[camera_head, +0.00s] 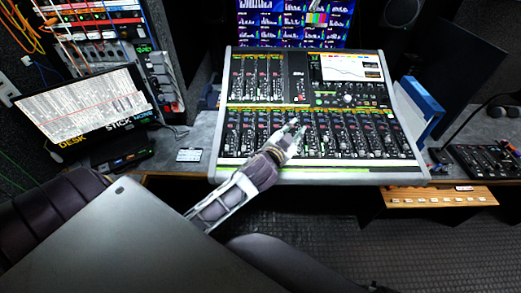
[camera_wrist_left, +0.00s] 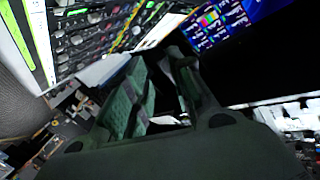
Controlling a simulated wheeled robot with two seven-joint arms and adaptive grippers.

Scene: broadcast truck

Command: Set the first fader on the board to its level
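The board (camera_head: 320,172) is a wide, light-framed mixing console on the desk. It has a lower bank of channel strips (camera_head: 345,135) and an upper-left bank (camera_head: 257,78). The individual fader caps are too small to tell apart, and the first fader cannot be singled out. My left gripper (camera_head: 293,128) is over the left-middle part of the lower bank, and its forearm crosses the board's front edge. Contact with the board cannot be told. In the left wrist view the gripper's fingers (camera_wrist_left: 160,95) stand apart with a gap between them. My right gripper is not in view.
A laptop-like screen (camera_head: 85,110) and a small white card (camera_head: 189,155) are left of the board. A blue binder (camera_head: 421,108) stands at its right edge. A smaller control panel (camera_head: 487,160) is further right. Monitors (camera_head: 295,22) rise behind the board.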

